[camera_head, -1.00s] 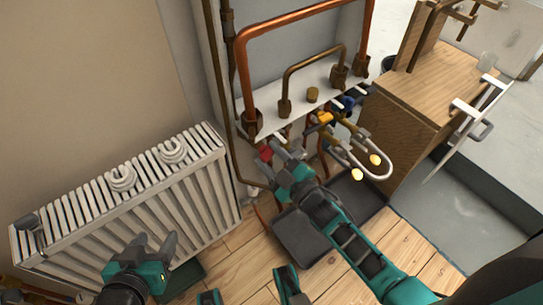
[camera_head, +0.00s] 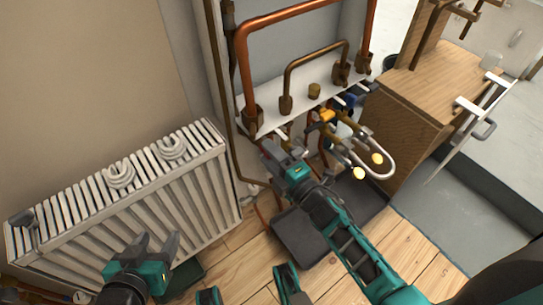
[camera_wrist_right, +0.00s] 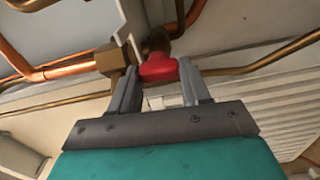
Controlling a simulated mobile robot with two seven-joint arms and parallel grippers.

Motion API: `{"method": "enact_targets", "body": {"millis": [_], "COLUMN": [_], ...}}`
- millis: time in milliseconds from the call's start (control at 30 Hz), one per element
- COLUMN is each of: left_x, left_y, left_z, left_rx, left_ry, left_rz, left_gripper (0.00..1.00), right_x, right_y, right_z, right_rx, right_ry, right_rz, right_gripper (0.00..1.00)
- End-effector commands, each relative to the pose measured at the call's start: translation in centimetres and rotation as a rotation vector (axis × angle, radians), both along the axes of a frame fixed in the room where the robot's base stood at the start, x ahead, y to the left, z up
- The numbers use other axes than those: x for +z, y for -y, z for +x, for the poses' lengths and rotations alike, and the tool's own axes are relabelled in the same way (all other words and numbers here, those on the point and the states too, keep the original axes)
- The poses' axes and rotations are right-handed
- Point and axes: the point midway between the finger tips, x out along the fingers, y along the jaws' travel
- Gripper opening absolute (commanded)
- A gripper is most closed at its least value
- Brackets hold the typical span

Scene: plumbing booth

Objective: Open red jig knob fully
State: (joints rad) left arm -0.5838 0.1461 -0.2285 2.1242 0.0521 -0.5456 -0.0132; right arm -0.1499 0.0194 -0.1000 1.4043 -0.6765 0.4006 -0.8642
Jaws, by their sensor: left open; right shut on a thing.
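The red jig knob (camera_wrist_right: 158,70) shows in the right wrist view, between the fingertips of my right gripper (camera_wrist_right: 162,85). The gripper is shut on it. In the head view the same gripper (camera_head: 270,152) reaches in below the white pipe shelf and hides the knob. My left gripper (camera_head: 158,246) is open and empty in front of the radiator, well away from the knob.
The white radiator (camera_head: 130,200) stands at the left. Copper pipes (camera_head: 240,70) rise from the white shelf (camera_head: 325,92). A yellow valve handle (camera_head: 326,116) and a U-shaped pipe (camera_head: 388,160) lie right of my right gripper. A wooden cabinet (camera_head: 410,115) stands further right.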

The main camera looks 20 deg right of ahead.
Motion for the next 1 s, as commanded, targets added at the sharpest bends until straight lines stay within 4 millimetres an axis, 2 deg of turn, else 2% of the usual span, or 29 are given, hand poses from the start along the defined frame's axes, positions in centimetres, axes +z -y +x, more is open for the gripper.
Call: {"method": "enact_targets", "body": {"millis": [300,733,767,1000], "left_x": [0.21,0.06,0.04,-0.01], "left_y": [0.2,0.18,0.18,0.13], "left_z": [0.24,0.22,0.23,0.23], "left_rx": [0.001,0.001,0.001,0.001], "left_ry": [0.007,0.004,0.004,0.003], "left_rz": [-0.007,-0.006,-0.006,-0.004], "left_gripper": [0.57,0.57,0.57,0.57], "right_x": [-0.13,-0.13,-0.13,-0.08], "right_y": [0.03,0.04,0.04,0.03], "right_z": [-0.06,-0.06,-0.06,-0.03], "right_rx": [-0.001,-0.001,-0.001,0.0], "right_ry": [0.024,0.026,0.026,0.026], "right_rz": [-0.072,-0.081,-0.08,-0.078], "right_gripper": [0.16,0.16,0.5,0.72]}}
